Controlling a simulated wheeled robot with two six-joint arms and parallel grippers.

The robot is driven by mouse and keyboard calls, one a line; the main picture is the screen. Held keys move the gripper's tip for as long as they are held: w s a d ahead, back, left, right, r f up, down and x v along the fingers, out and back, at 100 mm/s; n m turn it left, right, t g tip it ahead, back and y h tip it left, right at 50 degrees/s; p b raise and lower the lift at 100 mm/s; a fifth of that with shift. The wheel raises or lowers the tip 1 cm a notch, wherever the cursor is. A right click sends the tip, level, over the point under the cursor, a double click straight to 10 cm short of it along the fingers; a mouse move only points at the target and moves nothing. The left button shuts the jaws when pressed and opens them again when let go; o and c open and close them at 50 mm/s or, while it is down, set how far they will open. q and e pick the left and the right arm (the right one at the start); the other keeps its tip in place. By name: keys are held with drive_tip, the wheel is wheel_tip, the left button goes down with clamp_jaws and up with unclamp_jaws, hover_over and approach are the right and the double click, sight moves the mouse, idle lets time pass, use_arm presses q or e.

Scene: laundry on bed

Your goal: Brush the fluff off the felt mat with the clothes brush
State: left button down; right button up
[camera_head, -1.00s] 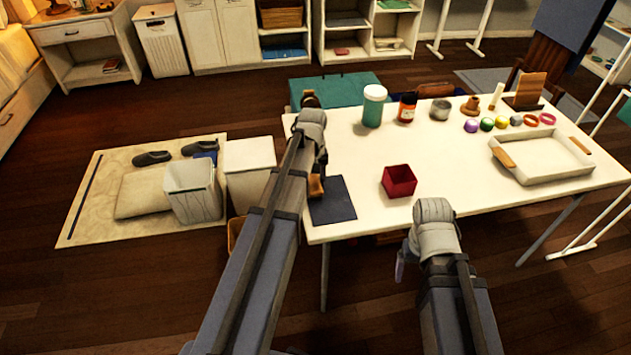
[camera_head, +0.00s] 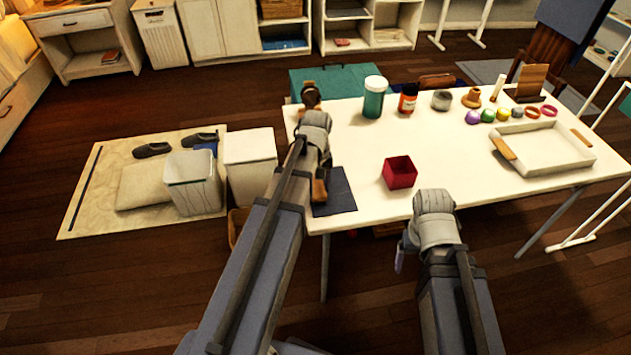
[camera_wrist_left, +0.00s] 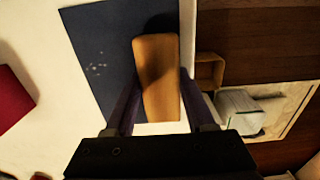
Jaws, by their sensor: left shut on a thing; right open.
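The felt mat (camera_head: 341,193) is a dark blue sheet at the table's near left corner. It also shows in the left wrist view (camera_wrist_left: 112,38), with a small cluster of white fluff specks (camera_wrist_left: 96,68) left of the brush. The clothes brush, a wooden block (camera_wrist_left: 158,78), is between the fingers of my left gripper (camera_wrist_left: 157,98), which is shut on it. The brush lies over the mat's edge near the table's side; I cannot tell whether it touches the mat. In the head view the brush (camera_head: 320,187) is partly hidden by my arm. My right gripper (camera_head: 400,256) is off the table's front edge, its fingers barely visible.
A red box (camera_head: 400,173) stands right of the mat. A white tray (camera_head: 545,152) is at the table's right, with jars, balls and rings behind. White bins (camera_head: 250,160) stand on the floor to the left. The table's middle is clear.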

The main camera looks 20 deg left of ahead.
sight(320, 197)
use_arm(q)
drive_tip(key=shift+s+d+f, duration=0.1)
drive_tip(key=shift+s+d, duration=0.4)
drive_tip(key=shift+s, duration=0.25)
drive_tip(key=shift+s, duration=0.1)
drive_tip(key=shift+s+d, duration=0.5)
drive_tip(key=shift+s, duration=0.2)
drive_tip(key=shift+s+d, duration=0.45)
drive_tip(key=shift+s, duration=0.25)
drive_tip(key=shift+w, duration=0.1)
drive_tip(key=shift+r+p, duration=0.4)
wheel_tip(320, 197, up, 5)
drive_tip(key=p, duration=0.5)
drive_tip(key=shift+w+a+r, duration=0.1)
drive_tip(key=shift+r, duration=0.1)
drive_tip(key=shift+r+p, duration=0.1)
drive_tip(key=shift+p, duration=0.2)
